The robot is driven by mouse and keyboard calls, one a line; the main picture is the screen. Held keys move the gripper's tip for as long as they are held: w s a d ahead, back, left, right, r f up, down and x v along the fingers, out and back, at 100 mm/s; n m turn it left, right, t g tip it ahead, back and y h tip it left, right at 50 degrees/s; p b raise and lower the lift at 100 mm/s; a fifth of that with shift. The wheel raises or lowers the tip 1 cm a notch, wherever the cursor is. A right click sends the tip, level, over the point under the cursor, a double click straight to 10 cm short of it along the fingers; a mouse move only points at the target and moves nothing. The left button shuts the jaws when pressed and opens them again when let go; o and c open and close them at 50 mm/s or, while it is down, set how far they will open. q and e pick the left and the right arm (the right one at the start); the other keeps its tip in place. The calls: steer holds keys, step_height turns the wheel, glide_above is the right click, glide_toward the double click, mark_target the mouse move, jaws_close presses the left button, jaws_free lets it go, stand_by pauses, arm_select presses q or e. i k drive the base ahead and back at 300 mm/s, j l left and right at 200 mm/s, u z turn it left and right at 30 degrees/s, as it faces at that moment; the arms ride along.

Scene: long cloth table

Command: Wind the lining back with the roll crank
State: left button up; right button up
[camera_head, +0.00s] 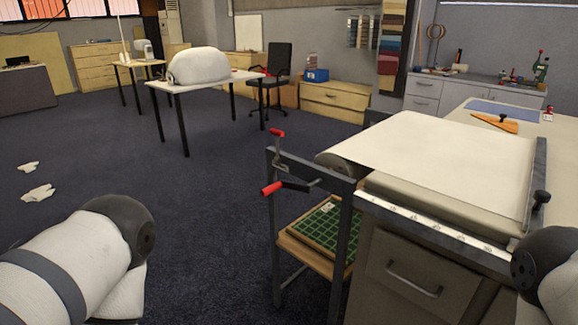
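The roll crank (271,188) has a red grip on a dark arm at the left end of the long table, on a dark metal frame (274,225). A second red-tipped handle (277,132) stands just above it. The cream lining (440,150) lies flat over the table top and reaches the roll (345,168) beside the frame. White arm links of mine show at the lower left and lower right edges. Neither gripper's fingers are in view, and neither visible arm part touches the crank.
A metal rail (430,232) with a dark knob (541,197) edges the cloth. An orange tool (495,122) lies on the table behind. A green gridded tray (325,232) sits on a low shelf under the roll. The floor left of the crank is clear except for white scraps (38,193).

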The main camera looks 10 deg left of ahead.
mark_target(287, 185)
steer(key=i+j+z, duration=0.25)
steer(key=j, duration=0.25)
steer(key=i+j+z, duration=0.25)
steer(key=j, duration=0.25)
steer(key=j+z, duration=0.2)
steer(key=j, duration=0.3)
steer(key=i+j+z, duration=0.25)
steer(key=j, duration=0.35)
steer(key=j+z, duration=0.25)
steer(key=j, duration=0.3)
steer(key=k, duration=0.05)
